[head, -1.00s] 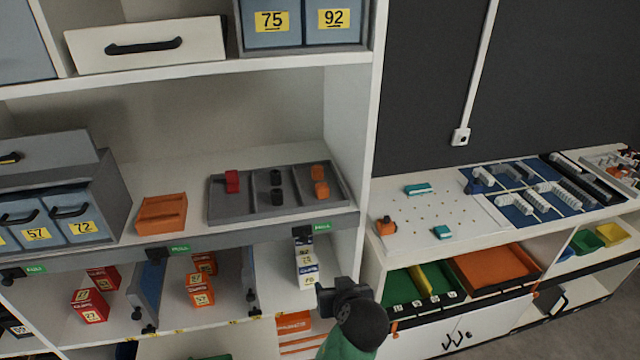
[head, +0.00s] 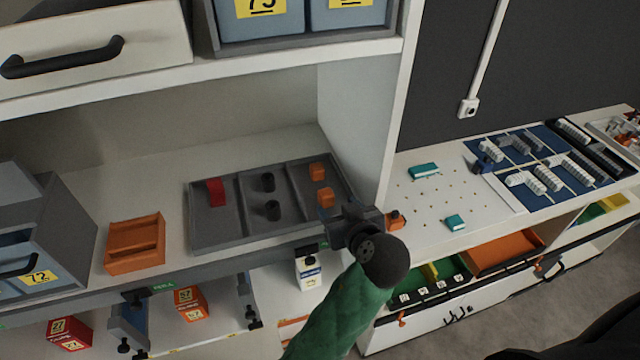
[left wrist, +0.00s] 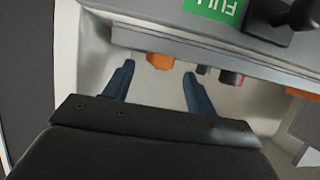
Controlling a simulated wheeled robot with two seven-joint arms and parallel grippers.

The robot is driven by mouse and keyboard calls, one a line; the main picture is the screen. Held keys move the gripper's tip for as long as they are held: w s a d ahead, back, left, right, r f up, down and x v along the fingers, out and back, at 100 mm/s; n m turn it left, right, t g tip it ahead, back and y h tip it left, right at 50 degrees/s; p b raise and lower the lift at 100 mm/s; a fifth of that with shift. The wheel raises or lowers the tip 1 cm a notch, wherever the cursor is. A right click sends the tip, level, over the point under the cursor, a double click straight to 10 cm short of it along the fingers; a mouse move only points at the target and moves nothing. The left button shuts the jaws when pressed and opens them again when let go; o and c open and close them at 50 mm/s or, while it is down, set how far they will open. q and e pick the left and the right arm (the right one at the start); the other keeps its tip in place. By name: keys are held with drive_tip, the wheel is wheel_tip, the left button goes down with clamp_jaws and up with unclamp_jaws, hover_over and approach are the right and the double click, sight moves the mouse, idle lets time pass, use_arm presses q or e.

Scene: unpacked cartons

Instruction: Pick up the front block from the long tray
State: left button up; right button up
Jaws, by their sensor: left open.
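The long grey tray (head: 225,240) lies on the shelf and is divided into compartments. Its right compartment holds two orange blocks, a front one (head: 326,197) and a rear one (head: 317,171). A red block (head: 215,192) is at left and two black cylindrical pieces (head: 272,210) are in the middle. My left gripper (head: 345,226) is just in front of the tray's right front corner, apart from the blocks. In the left wrist view its open, empty fingers (left wrist: 160,70) have an orange block (left wrist: 160,61) showing between and beyond them. My right gripper is not seen.
An orange bin (head: 135,243) stands left of the tray. The shelf's side wall (head: 360,125) rises close on the right, and an upper shelf (head: 250,65) hangs above. A white perforated board (head: 440,195) lies on the lower counter at right.

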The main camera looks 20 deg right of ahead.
sight(328, 197)
use_arm(q)
drive_tip(key=shift+b+x, duration=0.3)
drive_tip(key=shift+x, duration=0.9)
drive_tip(key=shift+a+r+b+x, duration=0.15)
drive_tip(key=shift+b+x, duration=0.1)
drive_tip(key=shift+x, duration=0.9)
drive_tip(key=shift+a+r+b+x, duration=0.1)
drive_tip(key=shift+r+b+x, duration=0.1)
drive_tip(key=shift+x, duration=0.95)
drive_tip(key=shift+w+f, duration=0.15)
drive_tip(key=shift+w, duration=0.5)
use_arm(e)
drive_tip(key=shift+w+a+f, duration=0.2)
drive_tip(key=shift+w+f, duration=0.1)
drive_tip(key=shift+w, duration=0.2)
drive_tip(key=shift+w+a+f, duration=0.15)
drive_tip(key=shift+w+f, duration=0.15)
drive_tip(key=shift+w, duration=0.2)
use_arm(q)
drive_tip(key=c, duration=1)
drive_tip(key=shift+c, duration=0.2)
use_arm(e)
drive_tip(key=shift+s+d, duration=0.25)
